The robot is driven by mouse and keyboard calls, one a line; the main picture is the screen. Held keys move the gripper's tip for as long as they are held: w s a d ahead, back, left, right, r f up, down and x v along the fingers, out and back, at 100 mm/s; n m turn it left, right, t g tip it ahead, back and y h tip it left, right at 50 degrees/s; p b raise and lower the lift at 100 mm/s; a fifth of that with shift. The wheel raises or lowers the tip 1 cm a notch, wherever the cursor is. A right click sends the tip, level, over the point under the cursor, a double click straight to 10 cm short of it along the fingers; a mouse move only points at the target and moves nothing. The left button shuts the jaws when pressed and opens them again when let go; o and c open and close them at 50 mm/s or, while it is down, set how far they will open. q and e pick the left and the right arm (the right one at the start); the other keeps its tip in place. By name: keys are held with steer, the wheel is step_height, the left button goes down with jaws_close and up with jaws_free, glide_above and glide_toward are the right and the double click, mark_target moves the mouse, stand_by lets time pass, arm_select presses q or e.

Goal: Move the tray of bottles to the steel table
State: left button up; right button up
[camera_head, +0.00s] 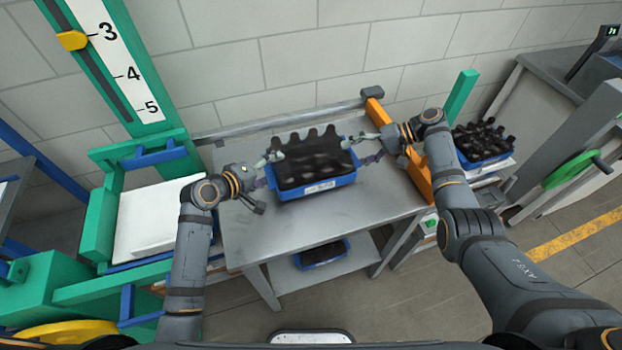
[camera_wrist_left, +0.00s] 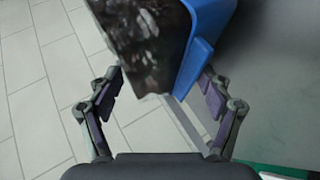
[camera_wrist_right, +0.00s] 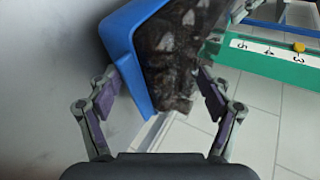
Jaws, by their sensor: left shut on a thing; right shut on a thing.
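A blue tray (camera_head: 312,188) packed with dark amber bottles (camera_head: 303,160) is at the middle of the grey steel table (camera_head: 250,235). I cannot tell whether it rests on the top or hangs just above it. My left gripper (camera_head: 268,168) is shut on the tray's left end. My right gripper (camera_head: 358,146) is shut on its right end. The tray wall shows between the fingers in the left wrist view (camera_wrist_left: 196,66) and in the right wrist view (camera_wrist_right: 125,50). The contact points are partly hidden.
Another blue tray of dark bottles (camera_head: 482,142) stands at the right beyond an orange post (camera_head: 415,155). A further blue tray (camera_head: 322,254) is on the table's lower shelf. A green frame with a white platform (camera_head: 150,220) stands at the left. The table top's front is clear.

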arm_select(q)
steer(key=shift+d+f+b, duration=0.15)
steer(key=shift+f+b, duration=0.15)
steer(key=shift+f, duration=0.1)
arm_select(e)
steer(key=shift+a+f, duration=0.35)
steer(key=shift+f, duration=0.15)
arm_select(q)
steer(key=o, duration=1.4)
steer(key=shift+w+f, duration=0.1)
steer(key=shift+f, duration=0.2)
steer(key=shift+c, duration=0.2)
arm_select(e)
steer(key=o, duration=1.4)
steer(key=shift+f, duration=0.3)
arm_select(q)
steer(key=o, duration=0.4)
steer(key=shift+r, duration=0.15)
arm_select(e)
steer(key=o, duration=0.4)
steer(key=shift+r, duration=0.15)
steer(key=shift+d+r, duration=0.1)
